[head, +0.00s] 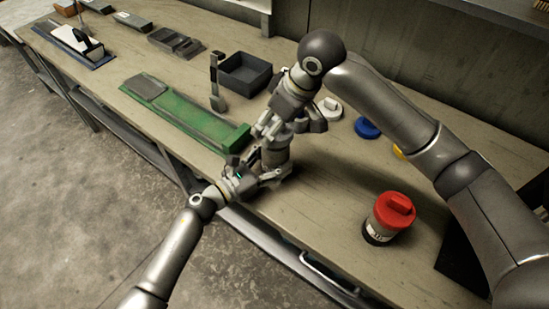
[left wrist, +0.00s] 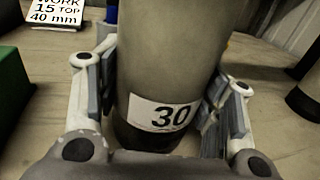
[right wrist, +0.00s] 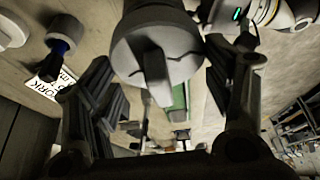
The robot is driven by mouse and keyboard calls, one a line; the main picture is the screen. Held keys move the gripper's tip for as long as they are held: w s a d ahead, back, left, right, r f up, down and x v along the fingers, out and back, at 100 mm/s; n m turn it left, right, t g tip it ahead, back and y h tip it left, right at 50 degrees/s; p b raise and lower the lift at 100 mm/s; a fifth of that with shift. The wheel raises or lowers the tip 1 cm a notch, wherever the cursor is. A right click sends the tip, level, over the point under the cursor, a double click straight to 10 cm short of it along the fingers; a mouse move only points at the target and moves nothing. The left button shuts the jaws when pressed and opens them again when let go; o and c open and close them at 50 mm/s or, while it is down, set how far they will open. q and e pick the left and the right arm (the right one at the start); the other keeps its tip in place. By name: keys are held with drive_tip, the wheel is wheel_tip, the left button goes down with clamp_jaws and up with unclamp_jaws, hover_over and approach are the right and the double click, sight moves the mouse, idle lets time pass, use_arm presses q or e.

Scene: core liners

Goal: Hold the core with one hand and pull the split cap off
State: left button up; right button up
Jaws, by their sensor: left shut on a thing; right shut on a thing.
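The core (left wrist: 170,60) is a grey upright cylinder with a white label reading 30 and a darker band at its lower end. My left gripper (head: 262,176) has its fingers on both sides of the core, shut on it low down; the core also shows in the head view (head: 277,152). The grey cap (right wrist: 158,55) has a raised ridge across its top and fills the upper middle of the right wrist view. My right gripper (head: 283,120) is above the left one, shut on the cap, and hides most of it in the head view.
A red-capped container (head: 390,215) stands at the right front. White (head: 330,107), blue (head: 367,127) and partly hidden yellow (head: 398,152) pieces lie behind my right arm. A green cradle (head: 185,112) and a dark open box (head: 244,75) are to the left and behind.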

drive_tip(key=shift+r, duration=1.4)
drive_tip(key=shift+r, duration=0.25)
use_arm(q)
drive_tip(key=o, duration=1.6)
drive_tip(key=v, duration=1.1)
drive_tip(key=shift+s+a, duration=0.3)
drive_tip(key=shift+a, duration=0.1)
